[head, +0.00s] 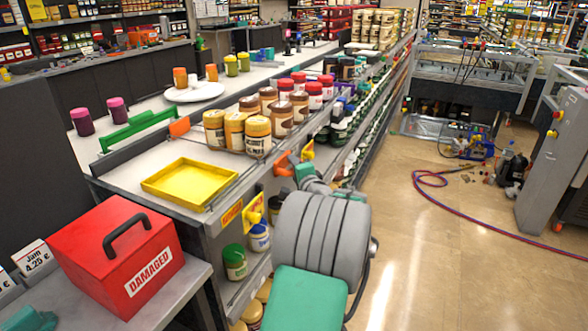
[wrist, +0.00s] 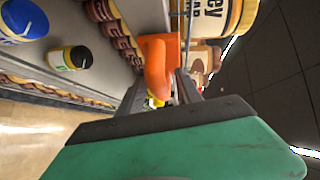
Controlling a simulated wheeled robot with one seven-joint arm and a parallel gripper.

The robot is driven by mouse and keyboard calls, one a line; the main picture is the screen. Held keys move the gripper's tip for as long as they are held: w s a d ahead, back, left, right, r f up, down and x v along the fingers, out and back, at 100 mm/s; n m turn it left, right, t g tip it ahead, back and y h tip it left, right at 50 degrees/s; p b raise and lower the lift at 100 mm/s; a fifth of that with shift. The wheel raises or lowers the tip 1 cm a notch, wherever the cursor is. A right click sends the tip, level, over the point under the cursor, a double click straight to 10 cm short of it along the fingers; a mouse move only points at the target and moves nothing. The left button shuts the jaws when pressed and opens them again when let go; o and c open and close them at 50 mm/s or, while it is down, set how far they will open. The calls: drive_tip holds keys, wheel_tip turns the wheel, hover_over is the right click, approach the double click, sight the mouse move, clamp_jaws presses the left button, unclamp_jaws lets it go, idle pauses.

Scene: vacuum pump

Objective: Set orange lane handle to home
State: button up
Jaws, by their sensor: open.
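The orange lane handle (head: 284,164) sticks out from the front edge of the counter shelf in the head view. In the wrist view the orange handle (wrist: 158,68) shows as a rounded orange piece on an orange plate, straight ahead of my gripper. My gripper (wrist: 160,88) is open, with one dark finger on each side of the handle's near end. I cannot tell whether either finger touches it. In the head view my arm covers most of my gripper, close beside the handle.
Yellow handles (head: 254,209) (head: 307,150) sit on the same shelf front, either side of the orange one. Jars with yellow lids (head: 258,137) stand above. A yellow tray (head: 190,184) and a red box (head: 117,256) lie left.

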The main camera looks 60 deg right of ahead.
drive_tip(key=v, duration=0.8)
drive_tip(key=shift+w+f, duration=0.1)
